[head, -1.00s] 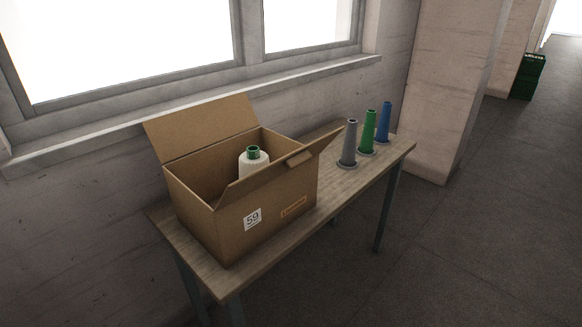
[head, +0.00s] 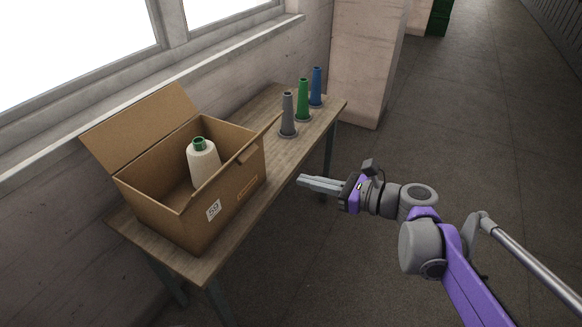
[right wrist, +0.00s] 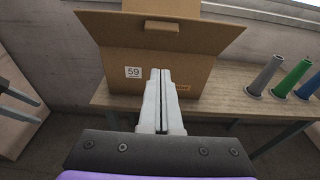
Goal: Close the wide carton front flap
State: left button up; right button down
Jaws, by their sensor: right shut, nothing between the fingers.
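The wide brown carton (head: 225,205) stands on the table with its top open. Its front flap (head: 228,168) is raised and seen nearly edge-on in the head view. In the right wrist view the front flap (right wrist: 110,28) spreads above the front wall, with a brown tab at its middle. The back flap (head: 140,125) stands up and leans outward. My right gripper (head: 300,182) is shut and empty, to the right of the carton and clear of it. Two grey prongs, my left gripper's fingers (right wrist: 40,112), show apart at the left edge of the right wrist view.
A white yarn cone (head: 203,165) with a green top stands inside the carton. Grey (head: 288,115), green (head: 303,100) and blue (head: 316,87) cones stand at the table's (head: 290,152) far end. A wall and window ledge lie behind; open floor lies to the right.

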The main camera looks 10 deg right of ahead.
aim_at(239, 161)
jog(key=r+x, duration=0.2)
jog(key=x, duration=1)
jog(key=shift+a+r, duration=0.15)
jog(key=shift+r, duration=0.2)
jog(key=shift+r, duration=0.1)
